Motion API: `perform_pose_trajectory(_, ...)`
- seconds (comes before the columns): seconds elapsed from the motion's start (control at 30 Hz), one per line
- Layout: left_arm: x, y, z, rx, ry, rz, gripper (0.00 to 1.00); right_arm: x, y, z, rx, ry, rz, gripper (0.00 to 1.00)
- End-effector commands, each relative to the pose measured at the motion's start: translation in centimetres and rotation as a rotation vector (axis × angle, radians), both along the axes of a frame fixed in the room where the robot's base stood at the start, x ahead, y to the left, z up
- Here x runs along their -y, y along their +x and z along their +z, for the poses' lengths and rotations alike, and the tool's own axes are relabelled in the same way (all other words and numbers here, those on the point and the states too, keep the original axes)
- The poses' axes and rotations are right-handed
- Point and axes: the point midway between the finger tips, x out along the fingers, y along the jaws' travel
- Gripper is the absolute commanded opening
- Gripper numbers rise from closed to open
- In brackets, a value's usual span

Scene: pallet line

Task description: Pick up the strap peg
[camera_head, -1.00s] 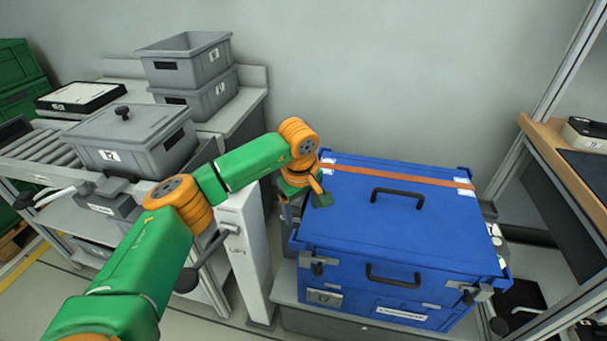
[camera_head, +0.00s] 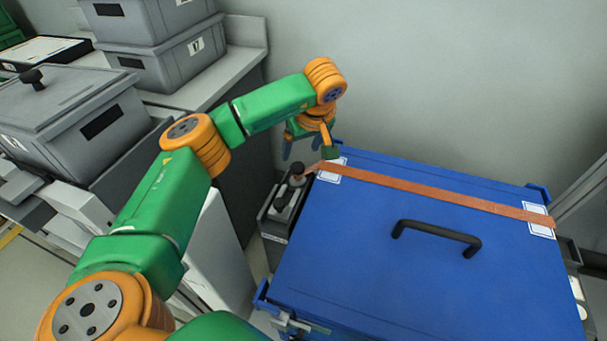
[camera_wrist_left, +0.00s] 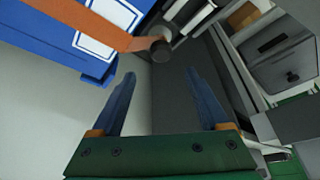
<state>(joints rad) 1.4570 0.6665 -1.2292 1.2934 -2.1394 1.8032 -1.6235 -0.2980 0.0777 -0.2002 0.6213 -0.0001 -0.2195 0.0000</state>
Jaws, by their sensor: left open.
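The orange-brown strap (camera_head: 430,194) runs across the blue case lid (camera_head: 380,265), and its loose end hangs over the case's left edge. The strap peg appears to be the dark round knob (camera_head: 297,169) at that end; it also shows in the left wrist view (camera_wrist_left: 161,50). My left gripper (camera_head: 305,150) is open and empty, above and behind the peg at the case's far left corner. In the wrist view its blue fingers (camera_wrist_left: 160,73) point toward the peg, which lies just beyond the tips and roughly between them. My right gripper is out of view.
A black handle (camera_head: 437,237) rises from the lid. A narrow grey holder (camera_head: 275,225) with small items stands between the case and my arm. Grey bins (camera_head: 155,50) and a lidded bin (camera_head: 70,115) stand at the left. The wall is behind the case.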

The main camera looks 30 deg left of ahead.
Motion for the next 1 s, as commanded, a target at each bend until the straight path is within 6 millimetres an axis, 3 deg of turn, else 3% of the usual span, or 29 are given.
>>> perform_pose_trajectory(0.17,-0.5,0.2,-2.0,-0.003,-0.001,0.0,0.79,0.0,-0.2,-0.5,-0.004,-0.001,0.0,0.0)
perform_pose_trajectory(0.4,-1.4,0.4,-6.5,-0.003,-0.001,0.001,0.79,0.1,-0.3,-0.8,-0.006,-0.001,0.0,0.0)
perform_pose_trajectory(0.67,-1.7,0.7,-7.2,-0.001,-0.001,-0.001,0.79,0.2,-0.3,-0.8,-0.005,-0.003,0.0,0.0)
perform_pose_trajectory(0.7,-1.7,0.7,-7.2,-0.001,-0.001,-0.001,0.76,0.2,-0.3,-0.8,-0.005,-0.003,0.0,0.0)
perform_pose_trajectory(0.9,-1.7,0.7,-7.2,-0.001,-0.001,-0.001,0.22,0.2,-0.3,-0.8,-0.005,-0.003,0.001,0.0)
perform_pose_trajectory(1.0,-1.7,0.7,-7.2,-0.001,-0.001,-0.001,0.0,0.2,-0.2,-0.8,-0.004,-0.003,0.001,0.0)
